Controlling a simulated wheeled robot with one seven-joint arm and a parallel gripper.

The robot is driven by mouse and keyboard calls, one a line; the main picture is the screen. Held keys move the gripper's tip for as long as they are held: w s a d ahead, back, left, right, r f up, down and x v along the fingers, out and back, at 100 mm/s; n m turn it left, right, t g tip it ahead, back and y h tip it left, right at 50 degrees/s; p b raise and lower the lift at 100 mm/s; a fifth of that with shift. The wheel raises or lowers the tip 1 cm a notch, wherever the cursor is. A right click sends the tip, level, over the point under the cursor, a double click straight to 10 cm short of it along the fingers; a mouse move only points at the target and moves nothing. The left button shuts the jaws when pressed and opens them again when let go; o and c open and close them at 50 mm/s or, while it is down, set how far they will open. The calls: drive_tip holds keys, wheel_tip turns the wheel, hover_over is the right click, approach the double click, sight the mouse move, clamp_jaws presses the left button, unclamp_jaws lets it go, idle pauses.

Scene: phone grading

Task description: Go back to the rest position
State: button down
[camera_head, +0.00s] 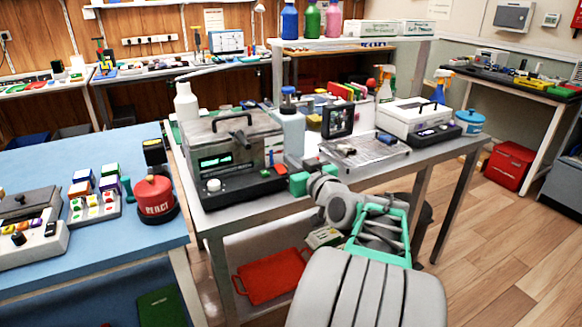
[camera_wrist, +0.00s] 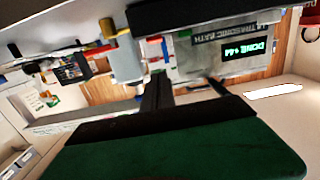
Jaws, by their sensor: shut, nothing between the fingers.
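My gripper (camera_wrist: 156,84) is shut and empty; its dark fingers point up from the green housing in the wrist view. In the head view, my arm reaches from the bottom over the front edge of the middle table. Its green end (camera_head: 299,184) is just right of the ultrasonic bath (camera_head: 228,150), a grey metal box with a lit green display. In the wrist view, the bath (camera_wrist: 215,52) reads "DONE" and stands beyond the fingers, to the right. I cannot tell how far the fingers are from it.
On the middle table (camera_head: 225,216) stand a white bottle (camera_head: 187,103), a blue-capped bottle (camera_head: 290,128), a dark framed screen (camera_head: 337,120), a metal tray (camera_head: 365,151) and a white box (camera_head: 413,117). A red REACT button (camera_head: 154,197) is on the blue table at left. Open floor lies at right.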

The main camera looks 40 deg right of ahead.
drive_tip(key=f+v, duration=0.1)
drive_tip(key=v, duration=0.7)
drive_tip(key=w+a+r+n+g+y+p, duration=0.1)
drive_tip(key=w+a+g+y+p, duration=0.15)
drive_tip(key=a+p, duration=0.45)
drive_tip(key=w+a+r+n+g+y+p, duration=0.1)
drive_tip(key=w+a+g+y+p, duration=0.15)
drive_tip(key=a+p, duration=0.4)
drive_tip(key=s+a+r+g+h+p, duration=0.1)
drive_tip(key=s+a+r+g+p, duration=0.3)
drive_tip(key=s+a+g+p, duration=0.4)
drive_tip(key=s+a+p, duration=0.2)
drive_tip(key=s+a, duration=0.3)
drive_tip(key=a, duration=0.2)
drive_tip(key=shift+s+g+h+p, duration=0.2)
drive_tip(key=shift+g+h+p, duration=0.1)
drive_tip(key=shift+h, duration=0.1)
drive_tip(key=shift+a+r, duration=0.1)
drive_tip(key=shift+r, duration=0.05)
